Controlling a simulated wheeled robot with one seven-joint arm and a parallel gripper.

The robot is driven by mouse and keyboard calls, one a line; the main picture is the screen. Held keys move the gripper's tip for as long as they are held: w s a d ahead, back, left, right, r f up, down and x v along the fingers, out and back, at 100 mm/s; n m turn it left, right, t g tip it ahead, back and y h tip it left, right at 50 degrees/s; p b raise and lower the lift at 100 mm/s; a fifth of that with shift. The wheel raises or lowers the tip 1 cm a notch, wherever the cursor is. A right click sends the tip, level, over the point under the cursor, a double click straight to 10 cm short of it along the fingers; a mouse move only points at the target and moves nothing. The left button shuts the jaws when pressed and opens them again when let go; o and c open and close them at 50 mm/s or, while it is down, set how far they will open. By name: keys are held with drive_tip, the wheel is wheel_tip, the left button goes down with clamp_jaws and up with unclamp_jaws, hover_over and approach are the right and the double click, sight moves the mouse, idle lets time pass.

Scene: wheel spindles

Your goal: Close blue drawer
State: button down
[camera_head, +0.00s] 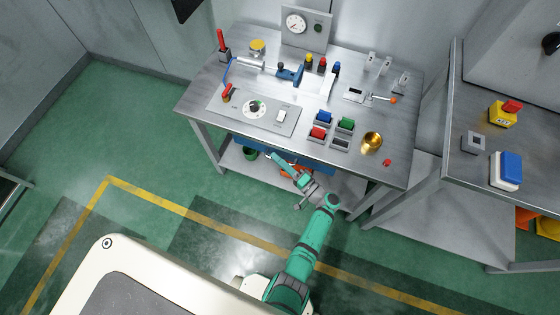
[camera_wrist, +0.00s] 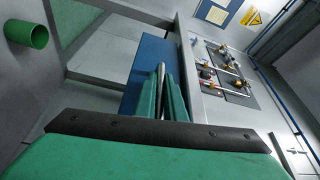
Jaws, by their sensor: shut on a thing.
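The blue drawer (camera_head: 316,164) is under the front edge of the grey workbench (camera_head: 205,97), partly hidden by my arm. In the wrist view its flat blue front (camera_wrist: 146,62) fills the middle. A thin metal handle (camera_wrist: 161,74) runs along it. My gripper (camera_head: 277,158) is at the drawer front, and in the wrist view its green fingers (camera_wrist: 162,92) are shut on the handle, one on each side. How far the drawer stands out from the bench cannot be told.
A lower shelf (camera_head: 232,158) under the bench holds a green can (camera_wrist: 38,36) and something orange. A second bench (camera_head: 470,165) stands at the right. Green floor lies open at the left.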

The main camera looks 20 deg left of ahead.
drive_tip(key=c, duration=1.8)
unclamp_jaws()
drive_tip(key=shift+w, duration=0.25)
drive_tip(key=shift+c, duration=0.2)
drive_tip(key=shift+d, duration=0.1)
drive_tip(key=v, duration=1)
drive_tip(key=shift+s+d, duration=0.25)
drive_tip(key=shift+d, duration=0.1)
